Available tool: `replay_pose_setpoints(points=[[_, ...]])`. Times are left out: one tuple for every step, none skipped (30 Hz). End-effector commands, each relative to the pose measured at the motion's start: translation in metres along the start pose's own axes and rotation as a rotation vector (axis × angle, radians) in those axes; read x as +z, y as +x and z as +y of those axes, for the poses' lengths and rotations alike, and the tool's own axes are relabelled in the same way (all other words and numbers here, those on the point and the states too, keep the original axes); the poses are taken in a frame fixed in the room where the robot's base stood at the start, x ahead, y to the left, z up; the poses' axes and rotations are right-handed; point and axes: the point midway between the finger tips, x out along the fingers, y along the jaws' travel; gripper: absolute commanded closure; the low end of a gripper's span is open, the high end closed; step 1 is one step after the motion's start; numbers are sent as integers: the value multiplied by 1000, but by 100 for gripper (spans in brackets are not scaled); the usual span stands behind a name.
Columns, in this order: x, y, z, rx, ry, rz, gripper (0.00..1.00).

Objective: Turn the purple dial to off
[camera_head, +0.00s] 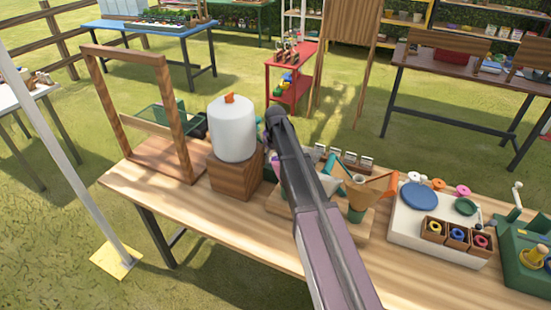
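I cannot make out the purple dial clearly. A small purple patch (275,161) shows beside my arm, just right of the wooden block under the white tank, and I cannot tell whether it is the dial. My arm reaches from the bottom edge up to a dark joint near the middle of the wooden table (210,213). The joint overlaps the area right of the white tank (233,130). My gripper's fingers are not visible, and the arm hides part of the table behind it.
The tank stands on a wooden block (235,178). A wooden frame (112,105) stands to its left. Right of my arm are orange and green cone-shaped items (372,190), a white board (406,226) with small boxes, and a green device (525,258). The table's front left is clear.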

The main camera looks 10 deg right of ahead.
Motion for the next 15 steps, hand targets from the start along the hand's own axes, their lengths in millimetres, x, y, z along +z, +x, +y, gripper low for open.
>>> replay_pose_setpoints(points=[[0,0,0,0,0,0,18],[0,0,0,0,0,0,18],[0,0,0,0,0,1,18],[0,0,0,0,0,1,18],[0,0,0,0,-1,1,18],[0,0,0,0,-2,1,18],[0,0,0,0,-3,1,18],[-1,0,0,0,-6,1,18],[-1,0,0,0,-10,1,18],[-1,0,0,0,-14,1,18],[-1,0,0,0,-19,1,18],[-1,0,0,0,-29,1,18],[-1,0,0,0,-38,1,18],[-1,0,0,0,-47,1,18],[-1,0,0,0,-61,1,18]])
